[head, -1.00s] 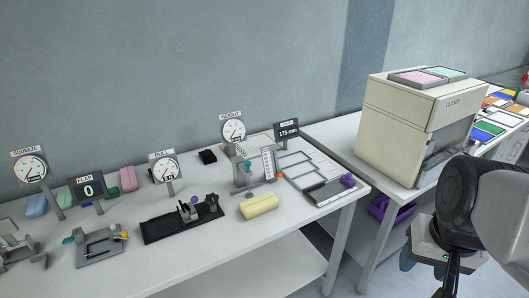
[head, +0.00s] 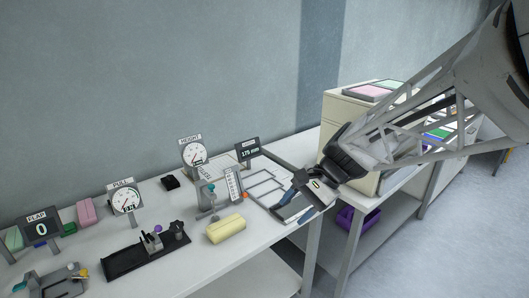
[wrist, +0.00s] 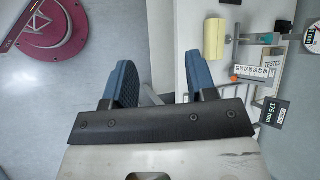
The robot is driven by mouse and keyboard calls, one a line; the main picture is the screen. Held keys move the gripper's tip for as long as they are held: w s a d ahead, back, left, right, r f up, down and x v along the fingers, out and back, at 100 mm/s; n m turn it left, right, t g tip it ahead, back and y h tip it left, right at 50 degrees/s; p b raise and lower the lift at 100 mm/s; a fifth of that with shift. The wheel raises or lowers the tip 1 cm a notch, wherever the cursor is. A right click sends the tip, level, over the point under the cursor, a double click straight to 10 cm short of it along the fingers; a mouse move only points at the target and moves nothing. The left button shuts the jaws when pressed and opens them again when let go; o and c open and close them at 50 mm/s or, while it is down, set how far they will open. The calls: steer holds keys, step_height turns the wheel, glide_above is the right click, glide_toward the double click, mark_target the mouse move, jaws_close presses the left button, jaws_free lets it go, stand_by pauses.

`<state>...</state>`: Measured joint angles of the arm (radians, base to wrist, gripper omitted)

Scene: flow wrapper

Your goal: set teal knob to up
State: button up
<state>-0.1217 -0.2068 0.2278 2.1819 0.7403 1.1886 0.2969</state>
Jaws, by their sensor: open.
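A small teal piece (head: 211,187) shows on the grey stand below the HEIGHT dial (head: 194,153); it also appears at the upper right of the wrist view (wrist: 277,51). Another teal piece (head: 20,287) is on the grey fixture at the lower left of the head view. Which is the teal knob, and its setting, I cannot tell. My gripper (head: 291,207) is over the table's right end, right of the HEIGHT stand and apart from it. In the wrist view its blue fingers (wrist: 158,62) are apart with nothing between them.
A yellow block (head: 226,229) lies in front of the HEIGHT stand. A black fixture (head: 128,259) is left of it, by the PULL dial (head: 125,198). The cream cabinet (head: 340,112) stands behind my arm. A purple bin (head: 352,219) is on the lower shelf.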

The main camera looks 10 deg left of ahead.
steer(key=w+a+f+m+y, duration=0.5)
steer(key=w+a+f, duration=0.1)
steer(key=w+a, duration=0.5)
steer(key=w+a+f+m+y, duration=0.4)
steer(key=w+a+f, duration=0.3)
steer(key=w+a, duration=0.4)
steer(key=w+y, duration=0.1)
steer(key=w, duration=0.1)
steer(key=shift+w+a+f+m+g, duration=0.2)
steer(key=shift+w+f+m+g, duration=0.1)
steer(key=shift+m, duration=0.1)
steer(key=shift+a, duration=0.15)
steer(key=s+a, duration=0.1)
steer(key=a, duration=0.6)
steer(key=shift+s+a, duration=0.15)
steer(key=shift+a, duration=0.05)
jaws_close()
